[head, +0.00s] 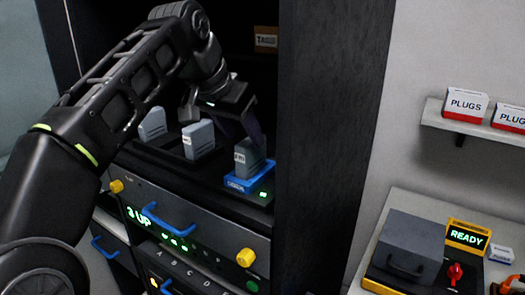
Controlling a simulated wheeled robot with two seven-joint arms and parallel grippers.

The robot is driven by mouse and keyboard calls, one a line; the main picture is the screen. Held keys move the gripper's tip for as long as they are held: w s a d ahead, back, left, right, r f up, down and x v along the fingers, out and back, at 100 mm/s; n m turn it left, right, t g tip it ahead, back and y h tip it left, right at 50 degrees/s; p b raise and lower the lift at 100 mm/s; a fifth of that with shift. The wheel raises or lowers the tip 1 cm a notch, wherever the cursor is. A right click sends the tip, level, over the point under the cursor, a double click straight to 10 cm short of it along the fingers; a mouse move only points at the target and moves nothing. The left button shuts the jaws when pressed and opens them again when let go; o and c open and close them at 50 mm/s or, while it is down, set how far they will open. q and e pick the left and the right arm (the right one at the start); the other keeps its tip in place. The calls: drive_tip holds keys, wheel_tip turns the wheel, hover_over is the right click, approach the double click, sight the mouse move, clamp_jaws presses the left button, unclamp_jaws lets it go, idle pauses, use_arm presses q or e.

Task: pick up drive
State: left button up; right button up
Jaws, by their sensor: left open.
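Several grey drives stand in a row on top of a dark rack unit. One drive (152,124) is at the left, one drive (198,141) in the middle, and a darker drive (249,160) stands tilted at the right in a blue holder (243,184). My left gripper (247,132) reaches in from above, open, with its fingers just over and behind the darker drive. I cannot tell whether they touch it. My right gripper is not in view.
The rack's dark side panel (335,120) stands close to the right of the gripper. Below are a drawer with a blue handle (168,220) and yellow knobs. At the right, a bench holds a grey box (410,243) and a READY sign (467,236), under a shelf (470,128) with PLUGS boxes.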

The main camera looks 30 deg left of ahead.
sight(255, 152)
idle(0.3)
use_arm(q)
drive_tip(key=shift+b+x, duration=0.55)
drive_tip(key=shift+x, duration=0.65)
drive_tip(key=shift+f, duration=0.1)
drive_tip(key=shift+p+x, duration=0.35)
drive_tip(key=shift+x, duration=2.3)
drive_tip(key=shift+w+d, duration=0.1)
clamp_jaws()
